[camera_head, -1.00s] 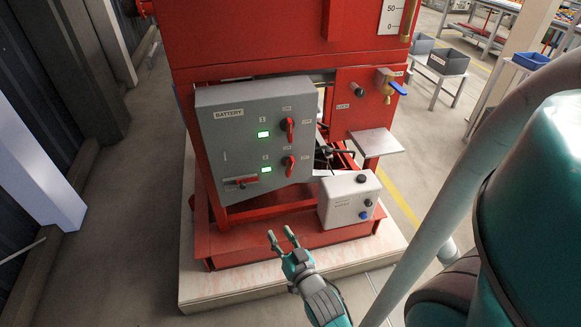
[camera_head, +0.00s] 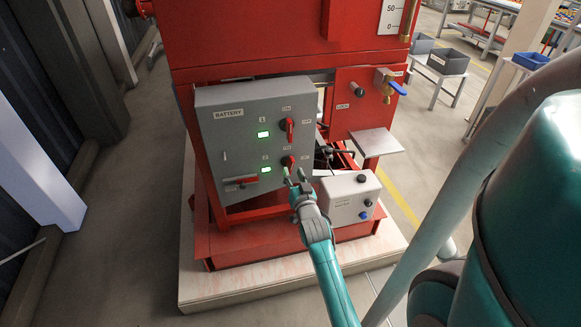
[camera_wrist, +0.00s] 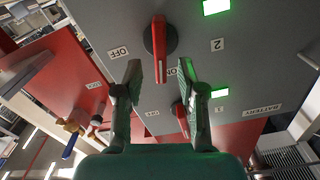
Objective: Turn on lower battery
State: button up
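The grey battery panel (camera_head: 222,150) has two red rotary switches. The lower switch (camera_head: 288,161), marked 2, also shows large in the inverted wrist view (camera_wrist: 159,36). Its handle stands roughly vertical, in line with the ON label; the OFF label (camera_wrist: 118,52) is to one side. The green light beside it (camera_head: 266,169) is lit. The upper switch (camera_head: 287,125) also has a lit green light (camera_head: 264,134). My gripper (camera_head: 293,176) is just below the lower switch in the head view. In the wrist view its fingers (camera_wrist: 160,75) are apart and empty, with the switch beyond their tips.
A white box with buttons (camera_head: 349,198) stands right of my gripper. A metal shelf (camera_head: 376,142) juts out at the right, below a blue-handled valve (camera_head: 390,84). The floor in front is clear.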

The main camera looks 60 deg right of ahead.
aim_at(291, 169)
jog(key=shift+x, duration=2.15)
grip_shut()
